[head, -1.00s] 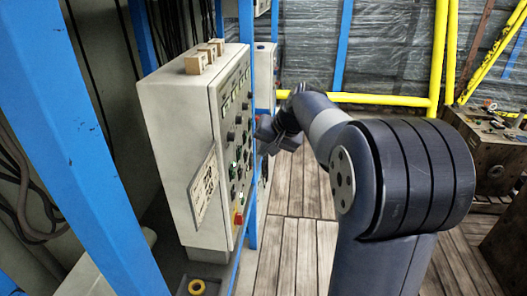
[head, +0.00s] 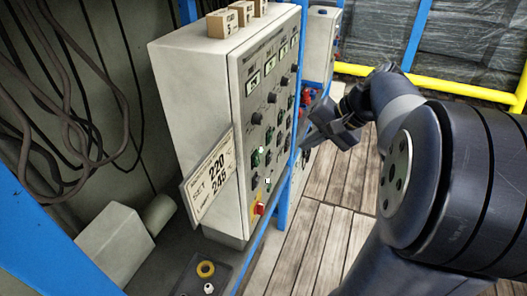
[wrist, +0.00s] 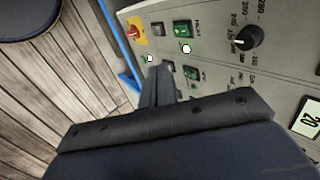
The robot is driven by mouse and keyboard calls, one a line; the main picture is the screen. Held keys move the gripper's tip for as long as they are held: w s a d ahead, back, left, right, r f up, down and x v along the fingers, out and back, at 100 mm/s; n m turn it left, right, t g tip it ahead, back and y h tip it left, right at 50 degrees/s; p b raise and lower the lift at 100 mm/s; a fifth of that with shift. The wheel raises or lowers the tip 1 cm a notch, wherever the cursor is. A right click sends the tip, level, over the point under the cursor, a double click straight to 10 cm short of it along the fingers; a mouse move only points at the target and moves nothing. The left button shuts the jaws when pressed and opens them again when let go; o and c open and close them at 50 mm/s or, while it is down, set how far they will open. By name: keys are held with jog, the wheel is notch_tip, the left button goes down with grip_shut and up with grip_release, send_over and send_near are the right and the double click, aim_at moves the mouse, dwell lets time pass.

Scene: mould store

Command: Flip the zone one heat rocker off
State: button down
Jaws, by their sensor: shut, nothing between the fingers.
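The grey control box (head: 185,105) stands left of my gripper, its sloping panel carrying displays, dark knobs and small rockers. In the head view a green rocker (head: 255,158) sits low on the near side. In the wrist view a green rocker (wrist: 181,28) lies beside small lettering that looks like HEAT, with a lit white lamp below it. Another green rocker (wrist: 190,73) is just right of the fingers. I cannot read which rocker is zone one. My gripper (head: 325,118) is shut and empty in front of the panel; its fingertips (wrist: 160,72) point at the panel's lower part. Contact cannot be told.
A red knob on a yellow plate (wrist: 134,33) and a dark dial (wrist: 247,39) flank the rockers. A blue post (head: 299,90) runs beside the panel. A card (head: 210,178) hangs on the box; wooden blocks (head: 240,14) sit on top. A yellow ring (head: 206,268) lies below.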

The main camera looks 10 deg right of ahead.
aim_at(257, 160)
dwell(0.4)
jog(key=w+a+r+p+x, duration=0.1)
jog(key=x, duration=1.2)
jog(key=shift+a+p, duration=0.3)
jog(key=shift+a, duration=0.1)
jog(key=shift+w+a+y+b, duration=0.15)
jog(key=shift+y+b, duration=0.15)
jog(key=shift+b, duration=0.6)
